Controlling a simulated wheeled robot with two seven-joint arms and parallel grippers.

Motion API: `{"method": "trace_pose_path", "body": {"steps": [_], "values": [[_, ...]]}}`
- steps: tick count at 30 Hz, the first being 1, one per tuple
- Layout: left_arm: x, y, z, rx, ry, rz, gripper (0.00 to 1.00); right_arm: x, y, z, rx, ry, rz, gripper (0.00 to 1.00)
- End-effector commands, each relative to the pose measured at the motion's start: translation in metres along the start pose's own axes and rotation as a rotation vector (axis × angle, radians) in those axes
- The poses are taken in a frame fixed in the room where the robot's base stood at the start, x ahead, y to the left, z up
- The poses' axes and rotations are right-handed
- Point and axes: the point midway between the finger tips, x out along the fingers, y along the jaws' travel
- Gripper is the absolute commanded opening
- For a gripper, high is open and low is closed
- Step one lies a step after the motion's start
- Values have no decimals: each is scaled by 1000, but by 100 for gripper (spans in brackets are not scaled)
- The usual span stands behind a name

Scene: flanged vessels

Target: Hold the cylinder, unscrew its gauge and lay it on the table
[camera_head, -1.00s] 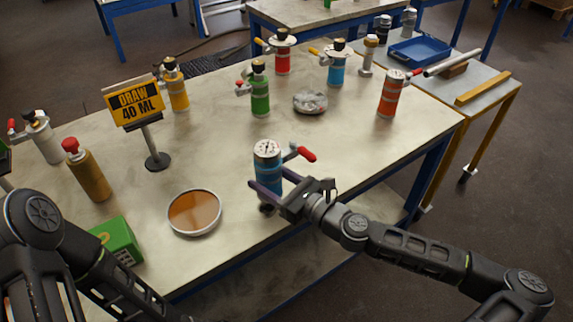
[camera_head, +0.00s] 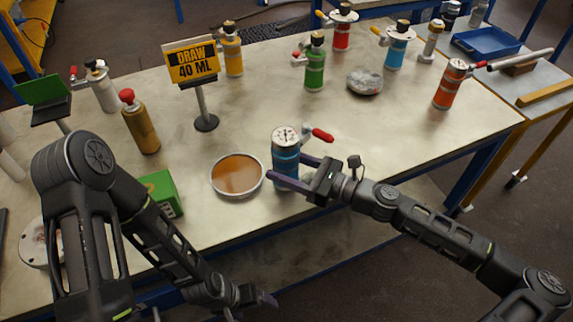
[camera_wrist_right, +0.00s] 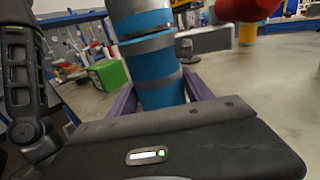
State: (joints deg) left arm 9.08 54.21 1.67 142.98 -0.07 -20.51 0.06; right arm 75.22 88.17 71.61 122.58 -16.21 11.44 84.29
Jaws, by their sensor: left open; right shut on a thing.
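The blue cylinder (camera_head: 285,163) stands upright near the table's front edge, with a white-faced round gauge (camera_head: 285,136) on its top and a red-handled valve (camera_head: 321,135) at its side. My right gripper (camera_head: 292,172) is shut on the cylinder's lower body. In the right wrist view the cylinder (camera_wrist_right: 160,85) rises between the purple fingers; its top and gauge are out of that picture. My left gripper (camera_head: 266,300) is open and empty, low in front of the table edge, well below the cylinder and apart from it.
An amber round dish (camera_head: 238,175) lies left of the cylinder, and a green box (camera_head: 162,193) is further left. A "DRAW 40 ML" sign (camera_head: 192,62) stands behind. Several other flanged vessels and a grey stone-like lump (camera_head: 365,82) stand further back. The table right of the cylinder is clear.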

Motion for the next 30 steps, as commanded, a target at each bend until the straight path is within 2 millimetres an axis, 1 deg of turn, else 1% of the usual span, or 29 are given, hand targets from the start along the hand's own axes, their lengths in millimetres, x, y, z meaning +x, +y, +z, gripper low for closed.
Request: {"method": "trace_pose_path", "body": {"steps": [2,5,8,10,14,15,18,21,24,27,30], "values": [[0,0,0,0,0,0,84,0,-7,1,0,-3,-41,0],[0,0,0,0,0,0,84,0,-25,0,1,-3,-134,0],[0,0,0,0,0,0,84,-6,-50,0,0,-4,-271,0],[0,0,0,0,0,0,84,-13,-70,1,-1,-3,-381,0],[0,0,0,0,0,0,84,-36,-105,7,-7,-2,-600,0],[0,0,0,0,0,0,84,-45,-114,9,-8,-2,-665,0],[0,0,0,0,0,0,84,-69,-132,16,-9,-2,-815,0],[0,0,0,0,0,0,84,-91,-145,23,-7,-4,-938,0],[0,0,0,0,0,0,84,-107,-152,28,-5,-4,-1022,0],[0,0,0,0,0,0,84,-117,-155,30,-4,-4,-1066,0],[0,0,0,0,0,0,84,-119,-156,30,-2,-4,-1079,0]]}}
